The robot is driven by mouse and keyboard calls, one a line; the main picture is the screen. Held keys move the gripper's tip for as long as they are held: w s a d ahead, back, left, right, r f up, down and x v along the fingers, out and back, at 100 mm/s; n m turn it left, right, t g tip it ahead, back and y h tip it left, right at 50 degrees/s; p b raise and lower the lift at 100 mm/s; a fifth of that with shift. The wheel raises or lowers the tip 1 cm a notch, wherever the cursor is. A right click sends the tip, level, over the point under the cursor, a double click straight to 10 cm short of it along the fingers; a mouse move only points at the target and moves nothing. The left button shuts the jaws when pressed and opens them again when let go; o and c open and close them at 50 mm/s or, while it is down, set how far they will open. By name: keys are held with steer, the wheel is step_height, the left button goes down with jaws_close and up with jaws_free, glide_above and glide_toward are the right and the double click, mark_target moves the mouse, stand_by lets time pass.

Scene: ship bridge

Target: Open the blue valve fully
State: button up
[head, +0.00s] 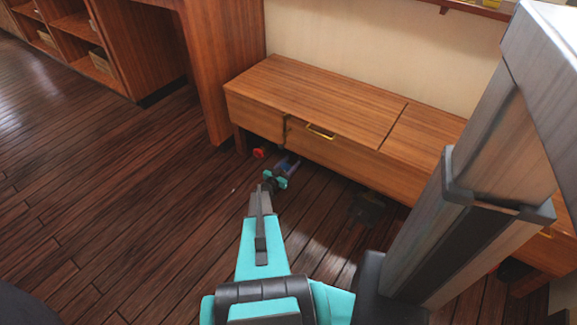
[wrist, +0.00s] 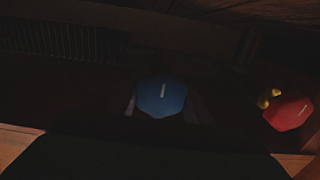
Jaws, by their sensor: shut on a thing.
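The blue valve (wrist: 162,97) is a faceted knob in the middle of the dark wrist view, with a pale line on it that runs nearly upright in the picture. My gripper (wrist: 161,107) is shut on it, with one finger at its left side and one at its right. In the head view my gripper (head: 289,164) reaches low under the front of the wooden bench. The blue valve is hard to make out there, and its stem is hidden.
A red valve (wrist: 290,113) is to the right of the blue one, with small yellow parts beside it; it also shows in the head view (head: 259,152). The wooden bench (head: 330,95) hangs just above my gripper. The floor (head: 110,200) at left is clear.

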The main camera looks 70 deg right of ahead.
steer(key=o, duration=1)
steer(key=shift+f, duration=0.1)
steer(key=p+v, duration=0.2)
steer(key=v, duration=1.1)
steer(key=shift+a, duration=0.35)
steer(key=shift+w+p, duration=0.15)
steer(key=shift+p, duration=0.15)
